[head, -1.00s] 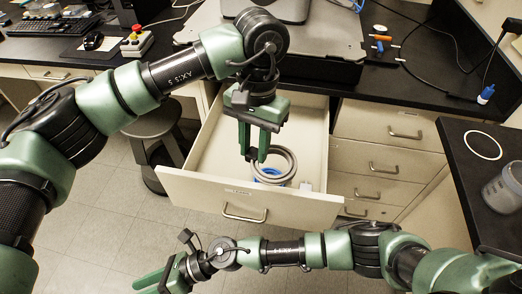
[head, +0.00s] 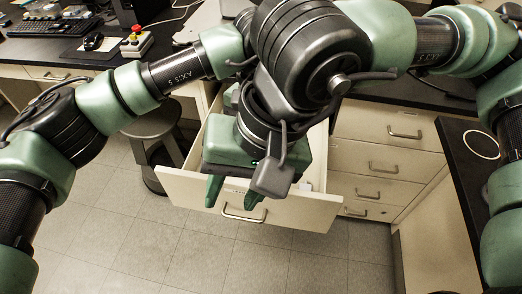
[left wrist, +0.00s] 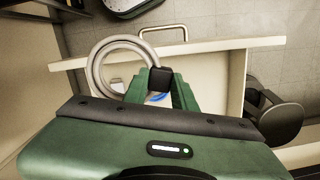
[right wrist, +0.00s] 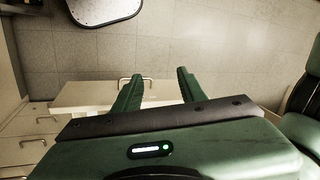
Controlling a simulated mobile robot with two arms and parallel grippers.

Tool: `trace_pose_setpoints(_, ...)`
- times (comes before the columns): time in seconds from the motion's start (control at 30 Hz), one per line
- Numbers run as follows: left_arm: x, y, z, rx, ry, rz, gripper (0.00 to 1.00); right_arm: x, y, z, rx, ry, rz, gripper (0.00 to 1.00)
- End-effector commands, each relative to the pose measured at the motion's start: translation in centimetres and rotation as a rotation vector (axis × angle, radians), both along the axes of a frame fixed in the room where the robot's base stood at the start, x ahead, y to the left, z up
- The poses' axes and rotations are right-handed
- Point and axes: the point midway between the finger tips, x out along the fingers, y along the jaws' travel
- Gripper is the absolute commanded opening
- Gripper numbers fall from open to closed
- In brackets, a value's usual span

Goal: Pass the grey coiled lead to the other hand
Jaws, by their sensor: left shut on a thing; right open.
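The grey coiled lead (left wrist: 94,72) shows in the left wrist view as a round loop with a black block at its right side. My left gripper (left wrist: 160,88) is shut on the lead at that block, over the open drawer (left wrist: 215,48). In the head view, my right arm hides the lead and most of my left gripper. My right gripper (head: 232,200) is open and empty, pointing down near the drawer front (head: 305,207). In the right wrist view, nothing is between its spread fingers (right wrist: 159,76).
A round stool (head: 152,135) stands left of the drawer. Closed drawers (head: 385,150) are to its right. A black side bench (head: 462,150) bears a white ring. The floor (head: 200,260) in front is clear. Something blue (left wrist: 157,98) shows below my left fingers.

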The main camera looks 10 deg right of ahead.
Motion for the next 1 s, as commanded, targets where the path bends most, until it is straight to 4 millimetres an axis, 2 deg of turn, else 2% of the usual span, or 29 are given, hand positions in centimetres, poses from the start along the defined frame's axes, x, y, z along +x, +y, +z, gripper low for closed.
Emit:
trace_pose_setpoints(0.1, 0.0, 0.0, 0.0, 0.0, 0.0, 0.0, 0.0, 1.9, -2.2, 0.6, -0.192, -0.234, 0.212, 0.41)
trace_pose_setpoints(0.2, 0.0, 0.0, 0.0, 0.0, 0.0, 0.0, 0.0, 3.2, -3.5, 1.2, -0.322, -0.359, 0.333, 0.41)
trace_pose_setpoints(0.33, 0.0, 0.0, 0.0, 0.0, 0.0, 0.0, 0.0, 4.3, -4.4, 1.8, -0.422, -0.442, 0.417, 0.41)
trace_pose_setpoints(0.47, 0.0, 0.0, 0.0, 0.0, 0.0, 0.0, 0.0, 4.9, -4.7, 1.4, -0.453, -0.462, 0.441, 0.41)
trace_pose_setpoints(1.0, 0.0, 0.0, 0.0, 0.0, 0.0, 0.0, 0.0, 8.7, -4.8, -7.0, -0.449, -0.457, 0.436, 0.41)
